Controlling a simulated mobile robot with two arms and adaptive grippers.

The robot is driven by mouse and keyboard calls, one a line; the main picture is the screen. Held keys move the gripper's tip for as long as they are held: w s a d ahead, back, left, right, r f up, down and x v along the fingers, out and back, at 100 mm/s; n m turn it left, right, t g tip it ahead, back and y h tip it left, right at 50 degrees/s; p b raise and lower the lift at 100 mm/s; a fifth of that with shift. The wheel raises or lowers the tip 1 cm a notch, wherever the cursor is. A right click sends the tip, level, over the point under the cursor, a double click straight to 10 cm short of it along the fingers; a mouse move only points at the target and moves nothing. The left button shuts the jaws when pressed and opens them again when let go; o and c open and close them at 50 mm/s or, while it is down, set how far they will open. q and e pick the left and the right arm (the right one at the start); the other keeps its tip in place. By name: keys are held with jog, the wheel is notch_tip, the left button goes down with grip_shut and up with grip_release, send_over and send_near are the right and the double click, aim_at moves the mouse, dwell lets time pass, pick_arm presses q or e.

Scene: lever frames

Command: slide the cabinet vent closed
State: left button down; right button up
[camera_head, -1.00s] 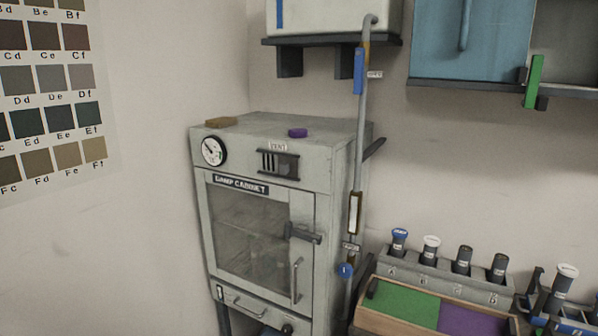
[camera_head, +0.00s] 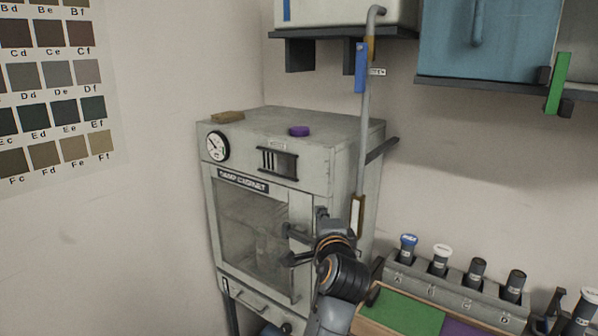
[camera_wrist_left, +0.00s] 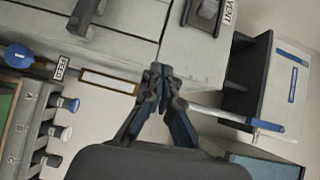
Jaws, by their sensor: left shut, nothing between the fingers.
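The cabinet vent (camera_head: 277,162) is a dark grille with a sliding part on the upper front of the grey damp cabinet (camera_head: 330,150). Dark slots show at its left side. In the wrist view the vent (camera_wrist_left: 205,12) is at the top edge, beside its VENT label. My left gripper (camera_wrist_left: 158,74) is shut and empty, its fingertips together in front of the cabinet. In the head view it is below and right of the vent, by the door latch, apart from the vent. Its arm hides part of the cabinet's right side. My right gripper is not in view.
A grey pipe (camera_head: 364,120) with a blue handle runs down beside the cabinet. The door latch (camera_head: 298,234) sticks out below the vent. A rack of vials (camera_head: 455,285) and a green and purple tray stand at the right.

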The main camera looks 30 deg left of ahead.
pick_arm(q)
notch_tip(320, 180, up, 6)
jog(key=s+a+n+y, duration=0.1)
jog(key=s, duration=0.1)
jog(key=shift+a+f+y, duration=0.25)
jog(key=shift+a+y, duration=0.05)
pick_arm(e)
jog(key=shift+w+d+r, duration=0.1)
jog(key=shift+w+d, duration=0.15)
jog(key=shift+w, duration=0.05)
pick_arm(q)
jog(key=shift+s, duration=0.1)
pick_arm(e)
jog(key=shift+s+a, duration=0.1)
